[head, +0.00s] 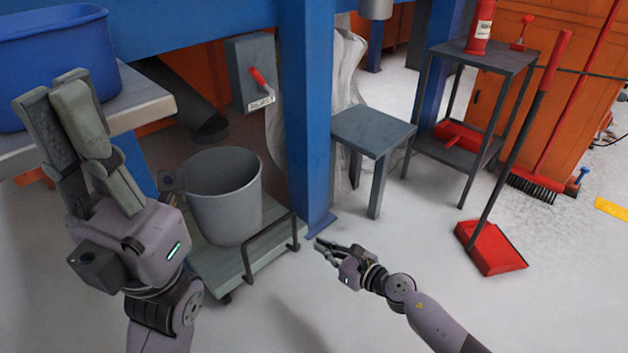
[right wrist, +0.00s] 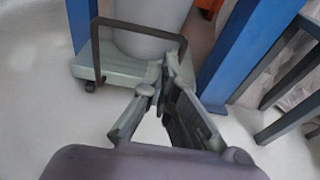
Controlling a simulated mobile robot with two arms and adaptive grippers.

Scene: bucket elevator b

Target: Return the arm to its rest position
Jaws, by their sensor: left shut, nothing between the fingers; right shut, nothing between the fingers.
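My left gripper (head: 68,98) is raised at the left of the head view, pointing up, its fingers together and empty. It is in front of the grey bench edge and the blue tub. My right gripper (head: 320,243) is low at the middle of the head view, beside the right end of the cart's handle and near the foot of the blue post. Its fingers are shut and empty, and they also show in the right wrist view (right wrist: 162,72). In that view the cart handle and the bucket's lower part lie beyond the fingertips.
A grey bucket (head: 226,205) stands on a low green-grey cart (head: 215,270) with a dark handle (head: 270,247). A blue post (head: 306,130) rises beside it. A grey stool (head: 372,130), a shelf stand (head: 480,60) and a red dustpan (head: 492,250) are right. The front floor is clear.

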